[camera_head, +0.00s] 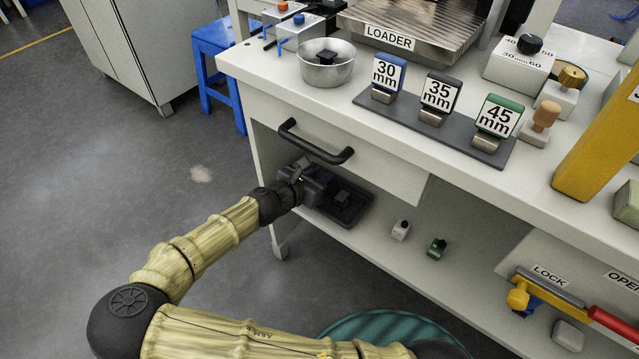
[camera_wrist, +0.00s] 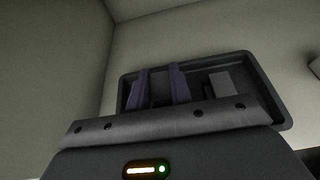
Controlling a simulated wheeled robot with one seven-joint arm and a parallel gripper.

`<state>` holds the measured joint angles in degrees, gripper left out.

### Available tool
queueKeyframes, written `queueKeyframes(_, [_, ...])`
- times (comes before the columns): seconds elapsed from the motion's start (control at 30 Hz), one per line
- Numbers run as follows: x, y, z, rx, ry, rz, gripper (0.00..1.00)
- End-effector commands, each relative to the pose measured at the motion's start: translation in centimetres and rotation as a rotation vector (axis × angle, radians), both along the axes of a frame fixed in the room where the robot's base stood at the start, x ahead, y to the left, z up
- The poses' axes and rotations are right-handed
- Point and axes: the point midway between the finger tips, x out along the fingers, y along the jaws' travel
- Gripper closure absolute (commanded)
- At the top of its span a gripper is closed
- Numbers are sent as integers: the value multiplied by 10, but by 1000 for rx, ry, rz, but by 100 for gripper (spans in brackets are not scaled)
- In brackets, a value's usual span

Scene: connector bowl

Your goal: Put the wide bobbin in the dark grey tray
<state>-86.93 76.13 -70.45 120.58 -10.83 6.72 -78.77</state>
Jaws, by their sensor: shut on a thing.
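The dark grey tray (camera_head: 360,210) lies on the shelf below the drawer. It also shows in the wrist view (camera_wrist: 268,92). My gripper (camera_head: 312,186) is at the tray's left part in the head view. In the wrist view, my gripper's two fingers (camera_wrist: 160,88) point into the tray area. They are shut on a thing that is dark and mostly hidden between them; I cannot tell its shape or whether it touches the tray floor. A small grey block (camera_wrist: 218,84) lies in the tray, right of the fingers. I cannot clearly identify the wide bobbin.
The drawer handle (camera_head: 315,146) juts out above my gripper. A white piece (camera_head: 400,230) and a green piece (camera_head: 436,248) stand on the shelf to the right. A metal bowl (camera_head: 327,70) with a dark piece inside stands on the benchtop. Shelf space between these is bare.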

Motion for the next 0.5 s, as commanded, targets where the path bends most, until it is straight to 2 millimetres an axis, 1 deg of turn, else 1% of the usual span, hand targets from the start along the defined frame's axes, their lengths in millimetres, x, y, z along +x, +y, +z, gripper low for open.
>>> queueKeyframes(0.03, [0,0,-13,-1,1,0,100])
queueKeyframes(0.13, [0,0,-21,-1,1,0,100])
queueKeyframes(0.5, [0,0,-22,-1,1,0,100])
